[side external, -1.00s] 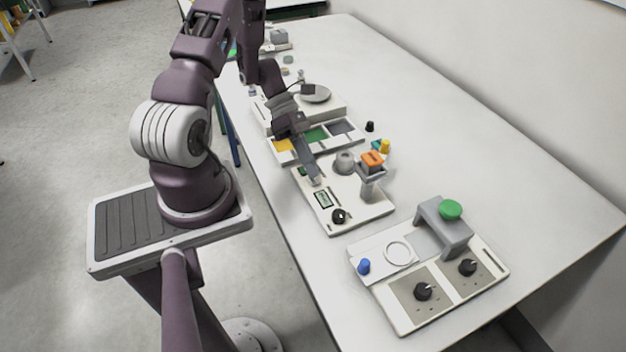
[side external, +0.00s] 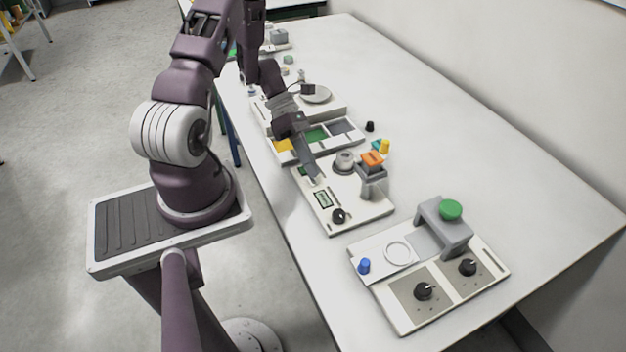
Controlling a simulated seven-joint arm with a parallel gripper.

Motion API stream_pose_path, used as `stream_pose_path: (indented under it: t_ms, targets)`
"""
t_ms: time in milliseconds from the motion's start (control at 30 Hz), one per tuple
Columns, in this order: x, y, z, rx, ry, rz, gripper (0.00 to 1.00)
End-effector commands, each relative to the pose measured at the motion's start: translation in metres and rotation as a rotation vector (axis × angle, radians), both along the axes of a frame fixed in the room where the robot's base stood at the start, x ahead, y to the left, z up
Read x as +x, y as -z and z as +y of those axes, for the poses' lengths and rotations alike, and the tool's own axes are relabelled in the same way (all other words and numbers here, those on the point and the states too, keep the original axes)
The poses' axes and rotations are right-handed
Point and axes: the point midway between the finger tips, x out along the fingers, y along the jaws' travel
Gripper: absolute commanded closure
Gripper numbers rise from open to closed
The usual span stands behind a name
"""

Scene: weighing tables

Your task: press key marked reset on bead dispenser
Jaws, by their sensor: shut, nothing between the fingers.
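The bead dispenser appears to be the pale panel (side external: 352,216) with a small green display (side external: 324,199), a black knob (side external: 338,215), a grey round part (side external: 344,162) and an orange-topped grey stand (side external: 373,162). My gripper (side external: 316,178) is shut and empty, pointing down over the left part of this panel, just behind the display. I cannot tell whether its tips touch the panel. No key marked reset can be read; the gripper hides part of the panel there.
A tray with yellow, green and dark sections (side external: 342,127) and a scale with a round pan (side external: 316,94) stand behind. A board with a green-topped grey bracket (side external: 450,210) lies in front. Small coloured pieces (side external: 384,146) lie to the right. The table's right side is clear.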

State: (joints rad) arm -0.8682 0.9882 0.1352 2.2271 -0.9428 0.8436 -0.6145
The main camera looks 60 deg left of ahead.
Motion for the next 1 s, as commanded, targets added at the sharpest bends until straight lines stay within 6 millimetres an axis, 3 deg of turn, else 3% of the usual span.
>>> stream_pose_path:
  t_ms: [1000]
  targets:
    - [0.0, 0.0089, 0.0, 0.0, 0.0, 0.0, 1.0]
